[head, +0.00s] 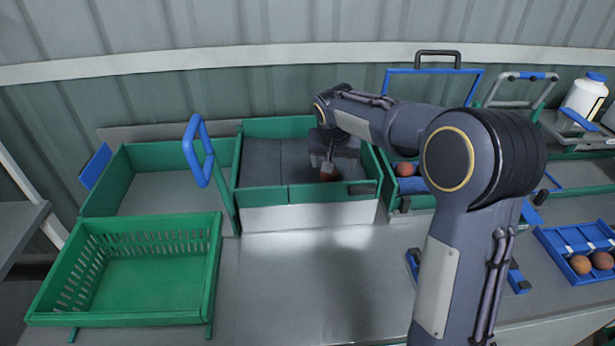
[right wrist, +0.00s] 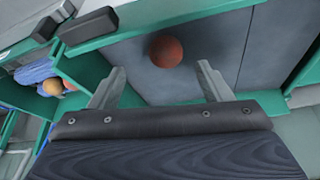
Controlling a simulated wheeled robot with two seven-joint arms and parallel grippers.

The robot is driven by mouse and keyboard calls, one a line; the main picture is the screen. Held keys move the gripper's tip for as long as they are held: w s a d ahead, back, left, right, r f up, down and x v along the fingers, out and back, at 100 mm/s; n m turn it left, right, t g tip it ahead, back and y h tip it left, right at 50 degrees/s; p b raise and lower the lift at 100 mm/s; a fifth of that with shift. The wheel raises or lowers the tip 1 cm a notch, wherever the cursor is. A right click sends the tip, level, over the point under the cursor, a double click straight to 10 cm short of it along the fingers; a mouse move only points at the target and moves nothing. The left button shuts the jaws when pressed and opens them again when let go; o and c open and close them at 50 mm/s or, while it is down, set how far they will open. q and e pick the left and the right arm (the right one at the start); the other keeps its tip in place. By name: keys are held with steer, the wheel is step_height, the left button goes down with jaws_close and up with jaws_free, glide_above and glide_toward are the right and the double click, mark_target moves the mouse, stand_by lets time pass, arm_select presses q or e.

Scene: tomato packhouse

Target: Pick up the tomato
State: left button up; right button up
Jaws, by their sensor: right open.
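A red-orange tomato (right wrist: 166,51) lies on the grey floor of a green-walled bin, seen in the right wrist view near the bin's wall. In the head view the tomato (head: 328,170) is mostly hidden by my gripper. My right gripper (right wrist: 158,85) is open, with its two fingers pointing toward the tomato. The tomato is just beyond the fingertips and between their lines, not held. In the head view the right gripper (head: 329,160) reaches down into the right part of the green bin (head: 305,193). My left gripper is not in view.
An empty green slotted crate (head: 130,318) stands at the front left. A green-walled tray with a blue handle (head: 196,150) is left of the bin. Right of the bin, a compartment holds tomatoes (head: 405,169), and a blue tray (head: 565,240) holds more. The steel table's front middle is clear.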

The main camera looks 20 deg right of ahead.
steer(key=shift+w+f, duration=0.2)
steer(key=shift+f, duration=0.1)
steer(key=p+x, duration=0.1)
steer(key=x, duration=0.2)
steer(key=w+p+x, duration=0.1)
steer(key=x, duration=0.2)
steer(key=shift+w+f, duration=0.15)
steer(key=shift+f, duration=0.25)
steer(key=shift+c, duration=0.2)
steer(key=c, duration=0.8)
